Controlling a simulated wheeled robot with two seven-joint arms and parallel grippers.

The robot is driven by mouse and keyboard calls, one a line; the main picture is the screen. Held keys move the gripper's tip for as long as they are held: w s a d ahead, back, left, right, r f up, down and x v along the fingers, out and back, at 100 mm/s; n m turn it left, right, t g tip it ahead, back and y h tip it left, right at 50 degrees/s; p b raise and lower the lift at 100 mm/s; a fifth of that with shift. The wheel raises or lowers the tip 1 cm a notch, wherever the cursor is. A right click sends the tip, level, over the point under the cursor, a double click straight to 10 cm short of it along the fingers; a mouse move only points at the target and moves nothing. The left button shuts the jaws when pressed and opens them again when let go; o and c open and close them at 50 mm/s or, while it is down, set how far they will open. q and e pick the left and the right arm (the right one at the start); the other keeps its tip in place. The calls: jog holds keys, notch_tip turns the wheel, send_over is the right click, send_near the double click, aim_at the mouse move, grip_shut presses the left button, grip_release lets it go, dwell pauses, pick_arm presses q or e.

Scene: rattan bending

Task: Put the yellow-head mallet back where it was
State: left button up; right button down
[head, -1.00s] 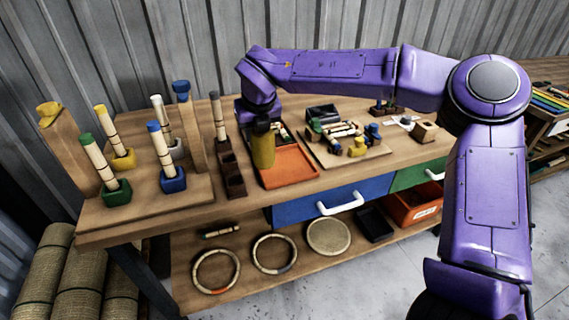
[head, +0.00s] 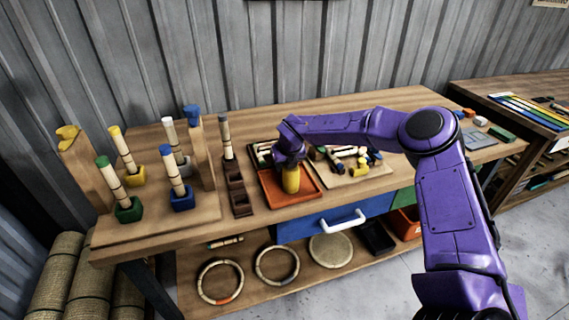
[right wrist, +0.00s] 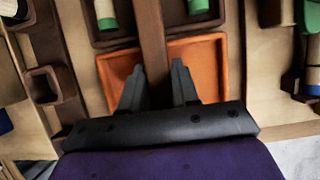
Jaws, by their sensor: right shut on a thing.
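The yellow-head mallet shows in the head view as an upright yellow cylinder (head: 291,179) under my right gripper (head: 290,160). My right gripper is shut on it, over the orange tray (head: 309,189). Whether the cylinder touches the tray I cannot tell. In the right wrist view the two dark fingers (right wrist: 160,82) straddle a brown bar, with the orange tray (right wrist: 205,65) behind; no yellow shows there. My left gripper is out of view.
A wooden rack (head: 150,211) at left holds several upright sticks in coloured cups. A brown compartment holder (head: 238,190) stands left of the tray. A board (head: 352,174) with small coloured pieces lies to its right. A blue drawer (head: 318,218) is below.

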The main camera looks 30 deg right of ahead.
jog(key=c, duration=0.8)
grip_release()
jog(key=shift+r, duration=0.25)
jog(key=b+v, duration=0.2)
jog(key=v, duration=0.9)
jog(key=shift+s+a+f, duration=0.15)
jog(key=shift+s+r, duration=0.15)
jog(key=shift+r, duration=0.25)
